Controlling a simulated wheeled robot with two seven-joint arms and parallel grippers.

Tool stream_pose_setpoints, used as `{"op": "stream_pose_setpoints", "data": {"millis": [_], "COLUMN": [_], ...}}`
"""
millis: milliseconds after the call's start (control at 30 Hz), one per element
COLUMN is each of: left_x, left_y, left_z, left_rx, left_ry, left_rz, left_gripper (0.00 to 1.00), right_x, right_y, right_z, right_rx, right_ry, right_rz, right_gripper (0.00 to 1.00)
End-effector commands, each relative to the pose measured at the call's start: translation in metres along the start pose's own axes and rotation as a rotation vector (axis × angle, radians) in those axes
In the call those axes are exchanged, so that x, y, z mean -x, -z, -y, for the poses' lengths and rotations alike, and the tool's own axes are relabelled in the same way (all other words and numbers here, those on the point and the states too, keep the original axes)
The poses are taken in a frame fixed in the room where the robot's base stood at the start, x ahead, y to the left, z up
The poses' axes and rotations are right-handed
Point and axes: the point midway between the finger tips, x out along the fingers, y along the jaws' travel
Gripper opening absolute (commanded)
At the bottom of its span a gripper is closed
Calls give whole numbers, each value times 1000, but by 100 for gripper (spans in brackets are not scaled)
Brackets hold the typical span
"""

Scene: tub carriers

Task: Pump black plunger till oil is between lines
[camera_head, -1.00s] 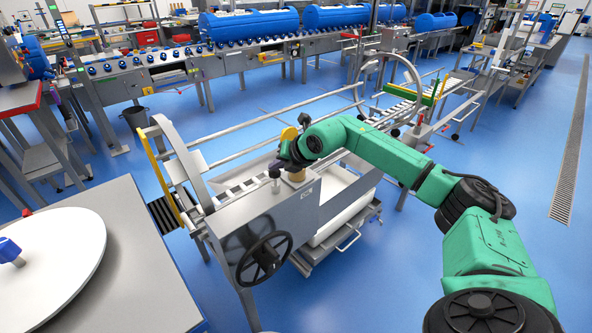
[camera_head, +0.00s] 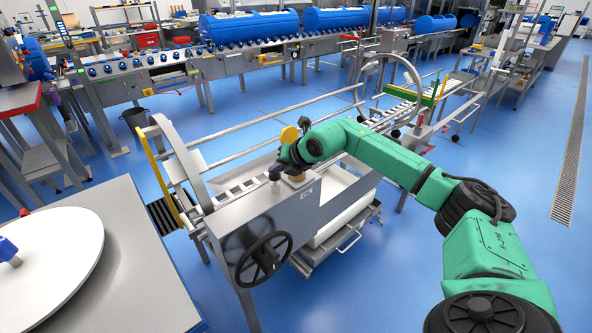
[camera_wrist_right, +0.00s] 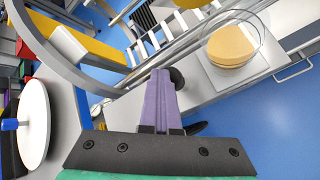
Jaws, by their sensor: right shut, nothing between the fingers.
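The black plunger knob (camera_wrist_right: 177,78) is at the tips of my right gripper in the wrist view, partly covered by the purple fingers. The right gripper (camera_wrist_right: 162,78) is shut, with its fingers together and empty. In the head view the right gripper (camera_head: 275,168) is over the plunger at the top of the grey steel housing (camera_head: 255,218). A clear round vessel with amber oil (camera_wrist_right: 231,45) stands beside the plunger; it shows small and partly covered in the head view (camera_head: 294,180). I cannot make out the level lines. My left gripper is out of view.
A black handwheel (camera_head: 264,259) is on the housing's front. A curved guard and rails (camera_head: 290,116) run behind. A steel table with a white disc (camera_head: 45,250) is at the left. Blue floor is free at the right.

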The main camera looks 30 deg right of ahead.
Motion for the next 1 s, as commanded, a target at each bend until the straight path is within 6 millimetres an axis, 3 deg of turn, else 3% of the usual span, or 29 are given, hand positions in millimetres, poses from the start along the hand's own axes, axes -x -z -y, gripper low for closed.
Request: {"op": "stream_pose_setpoints", "data": {"millis": [367, 700, 1000], "left_x": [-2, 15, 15], "left_y": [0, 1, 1], "left_z": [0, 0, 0], "left_rx": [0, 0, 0], "left_ry": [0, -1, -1], "left_rz": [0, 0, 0], "left_gripper": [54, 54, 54], "right_x": [-2, 14, 14], "right_y": [3, -10, -11], "right_z": [2, -10, -11], "right_rx": [0, 0, 0], "right_ry": [2, 2, 1], "right_rz": [-4, -3, -1], "right_gripper": [0, 0, 0]}}
